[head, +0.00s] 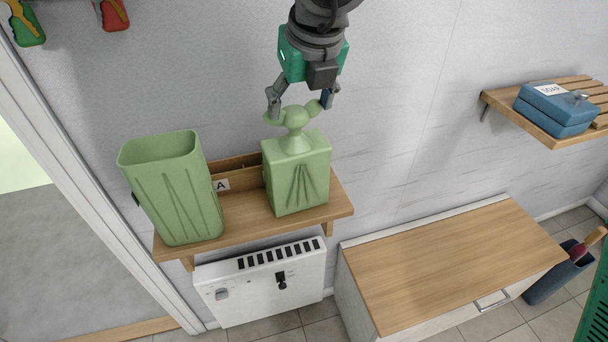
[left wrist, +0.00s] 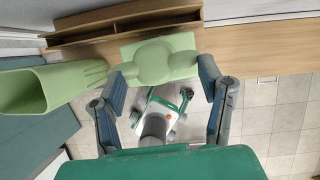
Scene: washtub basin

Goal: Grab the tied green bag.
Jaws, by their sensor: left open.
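The tied green bag (head: 296,175) stands upright on the wooden wall shelf, with a boxy body and a knotted top with two rounded ears. My left gripper (head: 299,106) is open just above it, one finger at each side of the knotted top. In the left wrist view the bag (left wrist: 160,62) lies between the two spread fingertips of the gripper (left wrist: 166,70). I cannot tell whether the fingers touch the ears. My right gripper is not in view.
An open green bin (head: 180,195) stands left of the bag on the shelf (head: 240,228), with a wooden box labelled A (head: 236,180) behind. A white heater (head: 262,285) hangs below. A wooden-topped cabinet (head: 450,262) is at right; a blue soap box (head: 555,108) sits on another shelf.

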